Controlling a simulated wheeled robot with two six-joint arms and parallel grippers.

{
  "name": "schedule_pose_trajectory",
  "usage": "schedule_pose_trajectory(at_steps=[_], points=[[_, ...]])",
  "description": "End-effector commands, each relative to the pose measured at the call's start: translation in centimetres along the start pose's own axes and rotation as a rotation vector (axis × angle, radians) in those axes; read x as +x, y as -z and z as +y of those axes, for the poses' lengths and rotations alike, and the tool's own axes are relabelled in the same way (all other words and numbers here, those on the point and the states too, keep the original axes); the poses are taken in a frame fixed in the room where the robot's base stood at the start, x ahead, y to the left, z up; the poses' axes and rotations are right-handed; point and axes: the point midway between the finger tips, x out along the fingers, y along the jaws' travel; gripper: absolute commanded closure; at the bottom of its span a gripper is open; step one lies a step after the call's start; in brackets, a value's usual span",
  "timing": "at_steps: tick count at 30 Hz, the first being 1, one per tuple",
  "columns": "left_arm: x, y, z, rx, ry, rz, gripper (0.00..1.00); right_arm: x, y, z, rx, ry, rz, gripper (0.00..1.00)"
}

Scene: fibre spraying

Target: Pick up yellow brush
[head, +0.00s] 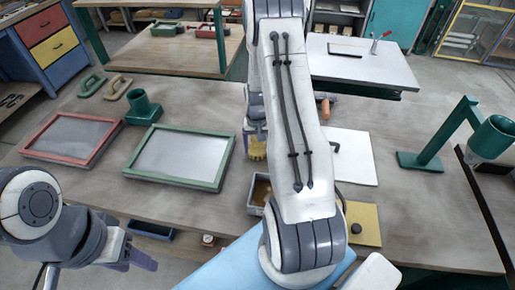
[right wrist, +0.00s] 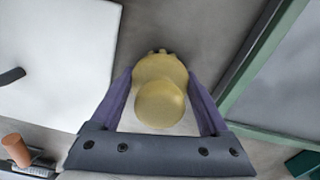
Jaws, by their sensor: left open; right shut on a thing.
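The yellow brush (head: 257,149) shows in the head view just below my right gripper (head: 257,134), to the right of the green-framed screen. My right arm hides part of that area. In the right wrist view the brush (right wrist: 160,103) stands between the two purple fingers of my right gripper (right wrist: 165,95), which is shut on it. I cannot tell whether the brush touches the table. My left gripper (head: 135,258) is open and empty at the lower left of the head view, near the table's front edge, well apart from the brush.
A green-framed screen (head: 226,163) and a red-framed screen (head: 112,143) lie left of the brush. A small tray (head: 253,207) sits in front of it. A white board (head: 358,158) lies to the right, with a green stand (head: 425,158) beyond. A green cup (head: 142,108) stands behind the screens.

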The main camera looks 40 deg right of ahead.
Motion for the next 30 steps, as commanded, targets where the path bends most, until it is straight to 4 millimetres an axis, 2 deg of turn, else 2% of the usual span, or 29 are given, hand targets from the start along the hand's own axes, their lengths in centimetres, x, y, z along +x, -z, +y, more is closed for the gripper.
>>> schedule_pose_trajectory(at_steps=[4,7,18,24,30], points=[[0.7,0.0,-0.1,0.000,0.000,0.000,0.50,-1.5,0.1,0.0,0.000,0.001,0.005,0.79],[1.4,-0.1,-0.1,0.001,0.000,0.000,0.50,-3.3,0.1,0.0,0.000,0.001,0.007,0.79],[3.3,-0.2,-0.2,0.002,0.000,0.000,0.50,-8.1,-4.8,6.3,0.006,0.000,0.005,0.79],[3.7,-0.2,-0.3,0.002,0.000,0.000,0.50,-9.7,-6.4,8.3,0.003,0.000,0.004,0.79],[3.9,-0.2,-0.3,0.002,0.000,0.000,0.50,-10.4,-7.1,9.1,0.000,0.000,0.001,0.79]])
